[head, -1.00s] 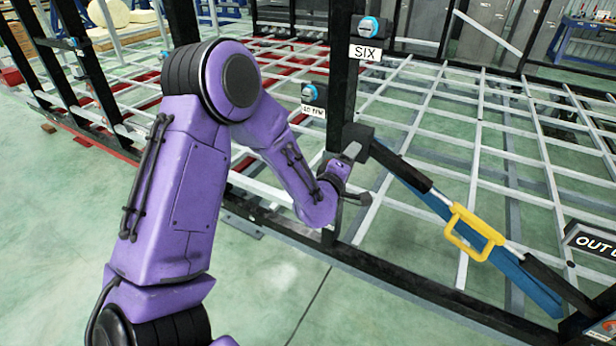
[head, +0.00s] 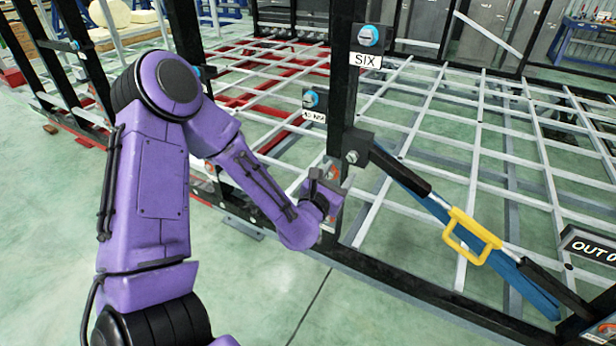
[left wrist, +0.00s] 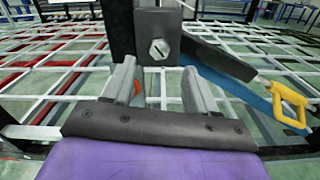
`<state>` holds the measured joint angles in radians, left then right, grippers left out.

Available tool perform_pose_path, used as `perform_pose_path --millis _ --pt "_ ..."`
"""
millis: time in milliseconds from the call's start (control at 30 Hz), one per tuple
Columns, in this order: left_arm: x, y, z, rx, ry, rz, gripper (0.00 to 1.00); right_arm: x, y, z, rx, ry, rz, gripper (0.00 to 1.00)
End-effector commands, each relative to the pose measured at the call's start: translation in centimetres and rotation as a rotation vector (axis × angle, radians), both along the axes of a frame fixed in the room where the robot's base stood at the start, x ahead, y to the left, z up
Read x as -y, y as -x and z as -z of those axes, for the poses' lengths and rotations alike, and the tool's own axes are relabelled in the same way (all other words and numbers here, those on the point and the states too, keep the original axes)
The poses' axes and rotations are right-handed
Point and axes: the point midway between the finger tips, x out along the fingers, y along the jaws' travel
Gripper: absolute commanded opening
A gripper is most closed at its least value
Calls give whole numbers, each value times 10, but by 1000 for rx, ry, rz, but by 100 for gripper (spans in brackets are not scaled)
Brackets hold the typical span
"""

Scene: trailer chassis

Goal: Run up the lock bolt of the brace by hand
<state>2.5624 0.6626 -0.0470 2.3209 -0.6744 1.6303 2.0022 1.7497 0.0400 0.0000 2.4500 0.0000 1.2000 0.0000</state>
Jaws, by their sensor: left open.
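The brace (head: 400,172) runs diagonally from a black block on the upright post down to the lower right. The lock bolt (head: 352,157), a silver hex head, sits in the face of that block. In the left wrist view the bolt (left wrist: 160,48) shows a slotted head, just beyond and above the fingertips. My left gripper (head: 326,178) is just below and left of the bolt, apart from it. In the left wrist view the left gripper (left wrist: 160,75) is open, with nothing between its fingers. My right gripper is out of view.
A yellow handle (head: 472,236) is on the brace, with a blue bar (head: 530,285) beneath. The black post (head: 344,90) carries a SIX label (head: 366,60) and blue-capped fittings. A black bottom rail (head: 400,284) crosses in front; the green floor before it is clear.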

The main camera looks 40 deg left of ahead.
Motion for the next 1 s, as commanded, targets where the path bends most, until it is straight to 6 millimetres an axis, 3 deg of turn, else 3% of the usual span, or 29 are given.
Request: perform_pose_path --millis 167,567,1000 --pt "10 42 2 0 0 1 57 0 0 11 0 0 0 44" --pt "20 62 96 -369 -484 82 57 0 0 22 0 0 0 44" --pt "30 105 192 -723 -981 291 57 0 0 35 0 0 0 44"
